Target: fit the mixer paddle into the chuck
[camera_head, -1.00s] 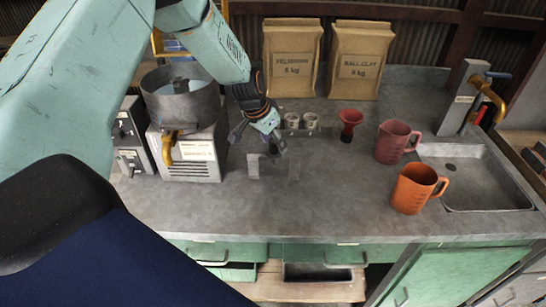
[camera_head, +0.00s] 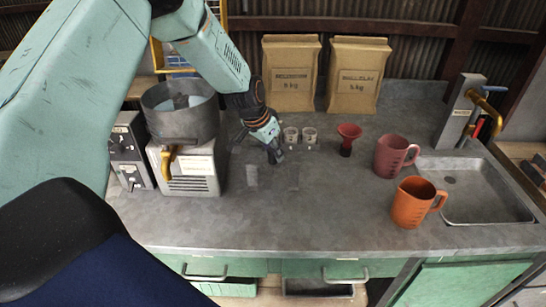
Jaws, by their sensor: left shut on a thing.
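My left gripper (camera_head: 275,153) is over the middle of the counter, pointing down. It is shut on what looks like the mixer paddle (camera_head: 251,174); pale grey flat pieces show just below and beside the fingertips, hard to make out against the grey counter. The grip itself is partly hidden by the fingers. The mixer (camera_head: 190,168) stands left of the gripper: a white-grey housing with a round grey metal bowl (camera_head: 180,120) on top and a yellow lever. I cannot make out the chuck. My right gripper is not in view.
Two small cups (camera_head: 300,135), a red funnel (camera_head: 348,138), a maroon jug (camera_head: 392,156) and an orange jug (camera_head: 413,203) stand right of the gripper. Paper sacks (camera_head: 356,75) stand behind. A control box (camera_head: 128,150) is left of the mixer. The front middle counter is clear.

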